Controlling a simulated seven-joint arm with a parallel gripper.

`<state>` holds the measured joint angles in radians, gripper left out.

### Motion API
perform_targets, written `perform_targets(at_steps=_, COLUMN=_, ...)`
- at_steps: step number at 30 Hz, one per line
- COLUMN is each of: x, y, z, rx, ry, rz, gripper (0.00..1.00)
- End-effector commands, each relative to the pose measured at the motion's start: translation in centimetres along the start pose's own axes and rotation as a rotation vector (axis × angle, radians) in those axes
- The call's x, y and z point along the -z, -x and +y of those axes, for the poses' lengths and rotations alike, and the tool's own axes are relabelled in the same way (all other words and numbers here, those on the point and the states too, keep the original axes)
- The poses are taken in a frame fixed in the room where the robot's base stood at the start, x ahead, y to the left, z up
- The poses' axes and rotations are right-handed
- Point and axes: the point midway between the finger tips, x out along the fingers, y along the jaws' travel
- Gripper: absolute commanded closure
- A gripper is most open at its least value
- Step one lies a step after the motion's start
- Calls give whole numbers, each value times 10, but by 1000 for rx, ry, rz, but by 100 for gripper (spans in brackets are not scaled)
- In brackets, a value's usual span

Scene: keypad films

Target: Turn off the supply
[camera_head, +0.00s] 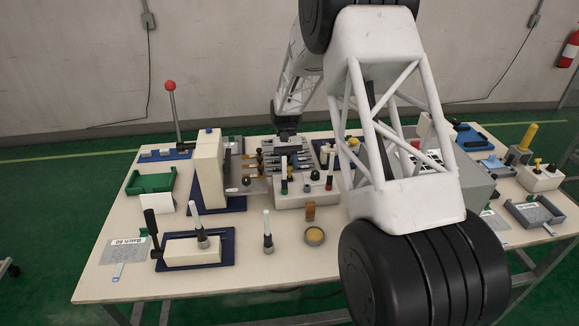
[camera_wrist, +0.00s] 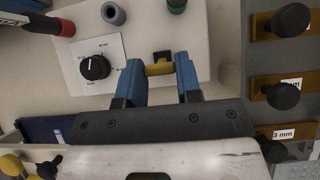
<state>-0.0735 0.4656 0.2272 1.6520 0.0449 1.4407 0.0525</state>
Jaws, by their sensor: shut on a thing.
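A pale box (camera_wrist: 190,15) fills the top of the wrist view. It carries a black dial knob (camera_wrist: 94,67) on a white marked plate. A small yellow switch-like piece (camera_wrist: 159,68) with a black part behind it sits at the box's near side. My gripper (camera_wrist: 159,72) has its blue fingers on either side of the yellow piece and is shut on it. In the head view the pale box (camera_head: 300,200) stands mid-table, and my gripper (camera_head: 288,138) is at its far side. The yellow piece cannot be made out there.
A rack with black knobs (camera_wrist: 285,95) and size labels is right of my gripper in the wrist view. In the head view, a beige press (camera_head: 208,165) stands left of the box. A green tray (camera_head: 150,183) is further left. The table's front middle (camera_head: 290,275) is clear.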

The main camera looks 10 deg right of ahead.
Motion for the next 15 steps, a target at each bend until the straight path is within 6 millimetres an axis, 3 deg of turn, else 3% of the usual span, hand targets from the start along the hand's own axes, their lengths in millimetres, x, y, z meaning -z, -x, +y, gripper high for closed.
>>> perform_targets(at_steps=15, x=20, y=4, z=0, rx=0, ry=0, rz=-360, gripper=92)
